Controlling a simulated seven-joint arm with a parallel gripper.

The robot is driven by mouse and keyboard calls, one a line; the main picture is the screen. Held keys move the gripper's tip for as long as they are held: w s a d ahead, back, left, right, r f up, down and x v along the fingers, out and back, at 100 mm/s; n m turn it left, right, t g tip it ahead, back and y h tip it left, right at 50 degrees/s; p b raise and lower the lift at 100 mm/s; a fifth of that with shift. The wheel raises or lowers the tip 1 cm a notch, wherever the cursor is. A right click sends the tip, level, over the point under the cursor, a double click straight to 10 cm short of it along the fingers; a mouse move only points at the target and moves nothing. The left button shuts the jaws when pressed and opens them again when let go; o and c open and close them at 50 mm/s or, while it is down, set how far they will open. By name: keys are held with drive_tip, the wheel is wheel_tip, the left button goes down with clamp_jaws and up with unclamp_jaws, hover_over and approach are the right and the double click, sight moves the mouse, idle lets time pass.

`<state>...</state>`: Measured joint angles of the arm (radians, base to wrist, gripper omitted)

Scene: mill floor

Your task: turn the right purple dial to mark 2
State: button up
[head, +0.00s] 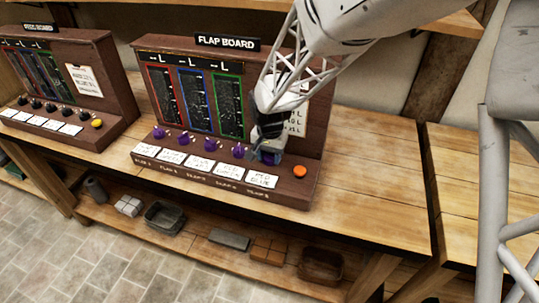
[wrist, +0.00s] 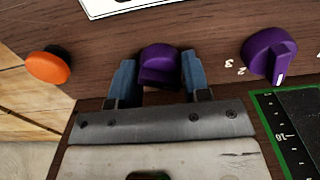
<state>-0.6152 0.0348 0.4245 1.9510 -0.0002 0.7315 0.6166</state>
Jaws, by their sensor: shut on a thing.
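The right purple dial (wrist: 160,63) is the last in the row on the flap board (head: 190,52), beside the orange button. My gripper (wrist: 159,80) is shut on it, with one blue finger on each side of the knob. In the head view my gripper (head: 268,148) hides most of this dial (head: 271,157). Its marks and pointer cannot be read in either view. The neighbouring purple dial (wrist: 268,52) stands free, with the marks 2 and 3 visible beside it.
An orange button (head: 300,171) sits close to the gripped dial and also shows in the wrist view (wrist: 48,67). White label cards (head: 200,164) lie below the dials. Another board (head: 95,55) stands at the left. The bench (head: 375,170) right of the flap board is clear.

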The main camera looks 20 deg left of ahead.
sight(270, 154)
drive_tip(key=shift+m, duration=0.8)
drive_tip(key=o, duration=0.9)
drive_tip(key=shift+r, duration=3.9)
